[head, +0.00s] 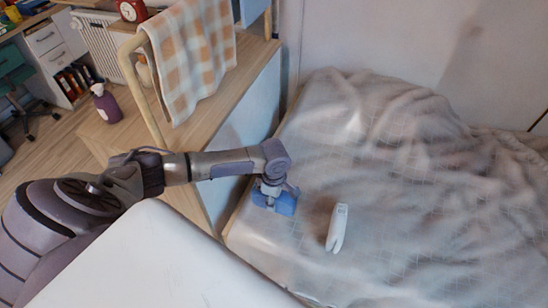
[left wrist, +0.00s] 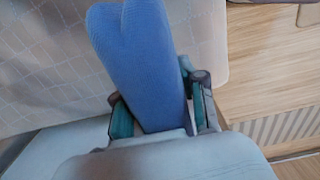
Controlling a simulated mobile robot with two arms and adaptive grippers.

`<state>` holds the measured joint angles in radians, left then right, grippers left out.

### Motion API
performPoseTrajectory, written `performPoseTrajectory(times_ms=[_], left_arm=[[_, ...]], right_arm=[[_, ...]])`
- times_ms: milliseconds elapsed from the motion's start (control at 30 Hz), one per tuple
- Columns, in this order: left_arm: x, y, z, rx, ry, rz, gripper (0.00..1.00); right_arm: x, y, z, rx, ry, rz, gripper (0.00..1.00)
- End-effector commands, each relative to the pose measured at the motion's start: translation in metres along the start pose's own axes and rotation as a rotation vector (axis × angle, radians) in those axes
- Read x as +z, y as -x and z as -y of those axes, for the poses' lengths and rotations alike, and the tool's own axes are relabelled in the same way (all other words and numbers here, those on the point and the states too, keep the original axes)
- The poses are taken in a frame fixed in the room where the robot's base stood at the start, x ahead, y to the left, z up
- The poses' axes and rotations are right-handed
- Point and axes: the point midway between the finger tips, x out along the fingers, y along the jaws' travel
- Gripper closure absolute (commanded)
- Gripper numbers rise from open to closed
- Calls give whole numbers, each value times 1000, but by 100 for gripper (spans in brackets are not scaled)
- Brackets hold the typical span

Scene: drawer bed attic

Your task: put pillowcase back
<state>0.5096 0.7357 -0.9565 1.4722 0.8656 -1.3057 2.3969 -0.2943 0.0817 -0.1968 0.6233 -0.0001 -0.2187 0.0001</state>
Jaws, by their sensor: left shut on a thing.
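A blue cloth-like thing (head: 286,203), which may be the pillowcase, is at the near left edge of the bed. In the left wrist view the blue thing (left wrist: 140,60) stands up between the fingers, with a fine textured surface and a notched far end. My left gripper (head: 272,190) is shut on it, just above the bed cover. I cannot tell whether it touches the bed. In the left wrist view the fingers of the gripper (left wrist: 158,105) lie on both sides of it. My right gripper is not in view.
The bed (head: 390,190) has a rumpled pale checked cover. A small white object (head: 337,228) lies on it, right of my left gripper. A wooden ledge (head: 245,75) with a checked towel (head: 195,55) on a rail borders the bed's left. A purple bottle (head: 106,103) stands farther left.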

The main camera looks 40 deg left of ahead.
Motion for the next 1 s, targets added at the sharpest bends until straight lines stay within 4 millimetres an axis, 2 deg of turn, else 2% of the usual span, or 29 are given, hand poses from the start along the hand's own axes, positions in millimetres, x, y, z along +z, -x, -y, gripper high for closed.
performPoseTrajectory(times_ms=[300, 700, 733, 867, 1000], left_arm=[[0, -39, 0, -1, -1, -1, 97], [1, -44, 0, -1, -1, 0, 97], [0, -43, 0, -1, -1, -1, 54], [0, -43, 0, -1, -1, -1, 34], [0, -43, 0, -1, -1, -1, 34]], right_arm=[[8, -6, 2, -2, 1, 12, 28], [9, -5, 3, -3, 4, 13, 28], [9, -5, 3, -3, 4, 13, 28], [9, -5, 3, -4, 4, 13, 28], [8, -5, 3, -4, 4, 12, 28]])
